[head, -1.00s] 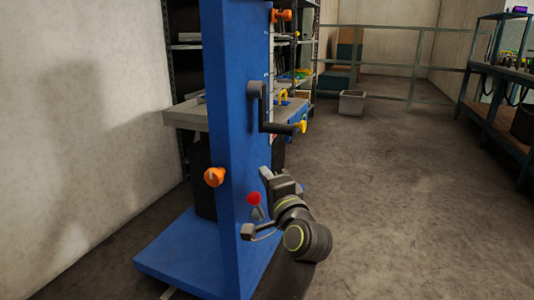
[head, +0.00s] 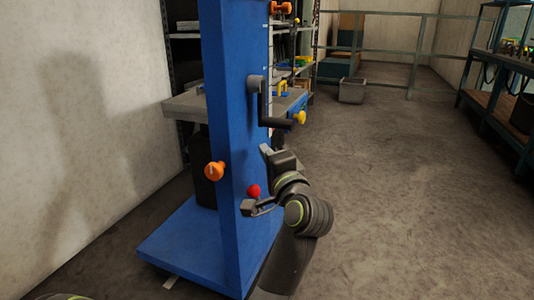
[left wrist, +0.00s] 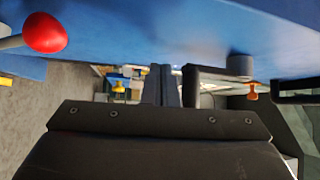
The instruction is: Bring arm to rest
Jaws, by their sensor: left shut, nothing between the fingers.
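My left arm reaches up from the bottom of the head view. Its gripper (head: 265,150) is beside the right face of the blue post (head: 225,120), below the black crank (head: 262,100) and above the red ball knob (head: 253,190). In the left wrist view the two fingers (left wrist: 166,84) are together, with nothing between them. The red knob on its metal rod (left wrist: 44,32) shows at the upper left there, apart from the fingers. My right gripper is not in view.
The post stands on a blue base plate (head: 185,245). An orange knob (head: 214,171) sticks out of its side, and a yellow knob (head: 299,118) is near the crank's end. A grey bin (head: 352,91) stands farther back. The floor to the right is clear.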

